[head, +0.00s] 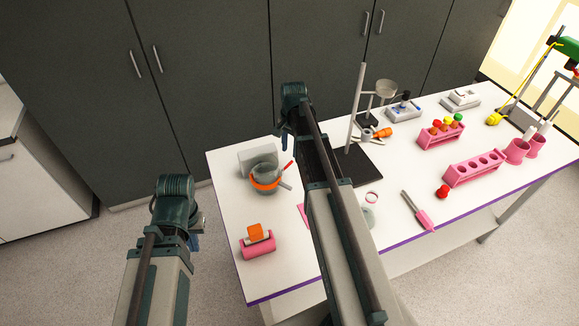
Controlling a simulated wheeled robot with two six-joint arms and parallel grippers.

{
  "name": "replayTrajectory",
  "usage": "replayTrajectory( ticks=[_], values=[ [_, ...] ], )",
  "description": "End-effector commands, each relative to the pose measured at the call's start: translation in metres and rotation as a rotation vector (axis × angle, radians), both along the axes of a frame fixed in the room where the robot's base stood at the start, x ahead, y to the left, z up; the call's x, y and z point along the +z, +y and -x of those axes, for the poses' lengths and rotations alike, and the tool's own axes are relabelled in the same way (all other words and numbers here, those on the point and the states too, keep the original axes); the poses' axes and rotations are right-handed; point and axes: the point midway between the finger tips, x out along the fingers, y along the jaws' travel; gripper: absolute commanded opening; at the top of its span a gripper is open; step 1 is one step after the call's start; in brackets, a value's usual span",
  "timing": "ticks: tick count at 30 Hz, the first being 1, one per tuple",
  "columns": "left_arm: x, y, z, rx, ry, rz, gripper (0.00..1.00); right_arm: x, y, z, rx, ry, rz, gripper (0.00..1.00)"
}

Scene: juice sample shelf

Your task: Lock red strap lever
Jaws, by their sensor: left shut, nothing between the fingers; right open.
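A small red lever (288,166) sticks up at a slant beside a grey round vessel (262,168) with an orange band (264,184). Vessel and lever are at the far left part of the white table (222,172). I cannot tell whether the lever is locked. My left gripper (195,241) hangs off the table's left side, shut and empty, apart from the vessel.
A pink holder (258,249) with an orange block (254,232) is near the front left. A stand with a tall rod (356,110) is right of my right arm. Pink racks (474,168), a pink-handled tool (424,218) and a red piece (442,191) lie further right. Dark cabinets (220,60) are behind.

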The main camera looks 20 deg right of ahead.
Motion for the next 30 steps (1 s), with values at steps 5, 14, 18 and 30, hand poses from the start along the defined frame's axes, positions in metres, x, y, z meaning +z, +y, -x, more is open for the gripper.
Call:
replayTrajectory(
  ticks=[5, 14, 18, 30],
  values=[
    [-0.033, 0.0, 0.0, -0.001, 0.0, 0.0, 0.0, -0.033, 0.001, -0.001, 0.0, 0.0, 0.0, 0.43],
    [-0.059, 0.0, 0.0, 0.001, 0.0, 0.0, 0.0, -0.059, 0.001, -0.002, 0.0, 0.0, 0.0, 0.43],
    [-0.059, 0.0, 0.0, 0.001, 0.0, 0.0, 0.0, -0.059, 0.001, -0.003, 0.0, 0.0, 0.0, 0.43],
    [-0.058, 0.0, 0.0, 0.001, 0.0, 0.0, 0.0, -0.058, 0.001, -0.003, 0.0, 0.0, 0.0, 0.0]
  ],
)
